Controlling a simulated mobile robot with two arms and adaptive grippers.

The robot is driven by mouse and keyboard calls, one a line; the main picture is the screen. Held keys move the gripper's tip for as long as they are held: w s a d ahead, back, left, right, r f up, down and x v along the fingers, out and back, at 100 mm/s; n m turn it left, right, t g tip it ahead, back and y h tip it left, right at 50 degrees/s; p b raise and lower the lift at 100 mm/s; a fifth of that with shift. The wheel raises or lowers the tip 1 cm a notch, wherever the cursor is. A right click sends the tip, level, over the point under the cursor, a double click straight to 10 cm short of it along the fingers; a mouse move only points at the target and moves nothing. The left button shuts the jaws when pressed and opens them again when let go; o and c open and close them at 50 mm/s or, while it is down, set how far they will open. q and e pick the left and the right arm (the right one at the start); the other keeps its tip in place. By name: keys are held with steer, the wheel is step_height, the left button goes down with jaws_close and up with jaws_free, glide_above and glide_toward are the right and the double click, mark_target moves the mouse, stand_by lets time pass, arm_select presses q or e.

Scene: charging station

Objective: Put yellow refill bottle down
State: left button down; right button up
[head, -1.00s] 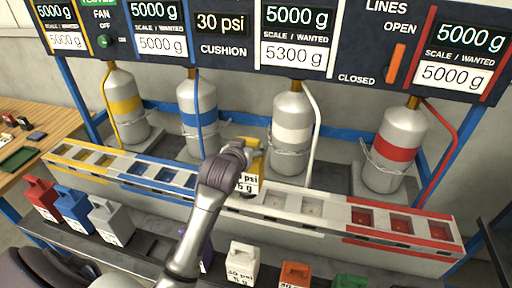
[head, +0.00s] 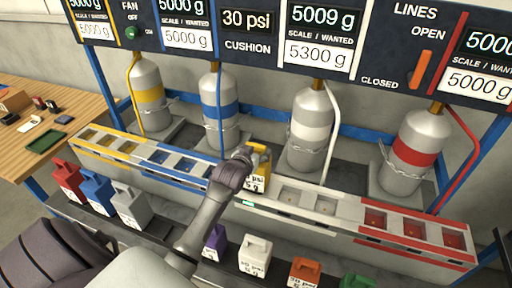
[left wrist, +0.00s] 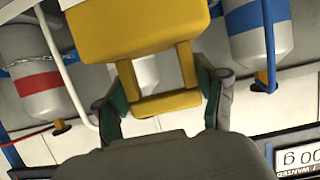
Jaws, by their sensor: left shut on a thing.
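The yellow refill bottle (head: 261,165) is upright at the first white slot of the slotted rail (head: 330,222), with its white label facing me. My left gripper (head: 246,157) is on its handle. In the left wrist view the yellow body (left wrist: 135,32) fills the top. The fingers of my left gripper (left wrist: 165,88), with green pads, are shut around its yellow handle loop. The gripper and arm hide part of the bottle, and its underside is hidden, so I cannot see how fully it sits in the slot. My right gripper is not in view.
Red, blue and grey bottles (head: 127,207) stand on the lower shelf at left; purple, white, orange and green ones (head: 304,271) stand at right. Striped tanks (head: 312,125) stand behind the rail. The red slots (head: 413,229) are empty.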

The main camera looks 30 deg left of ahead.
arm_select(q)
steer(key=shift+r, duration=0.15)
steer(key=shift+c, duration=2.3)
jaws_free()
steer(key=shift+f, duration=0.25)
steer(key=o, duration=0.4)
steer(key=shift+s, duration=0.1)
steer(key=shift+c, duration=0.2)
steer(key=shift+r, duration=0.2)
steer(key=shift+s+d, duration=0.1)
steer(key=shift+s, duration=0.15)
steer(key=b+v, duration=0.2)
steer(key=v, duration=0.9)
steer(key=shift+s, duration=0.25)
steer(key=shift+d, duration=0.1)
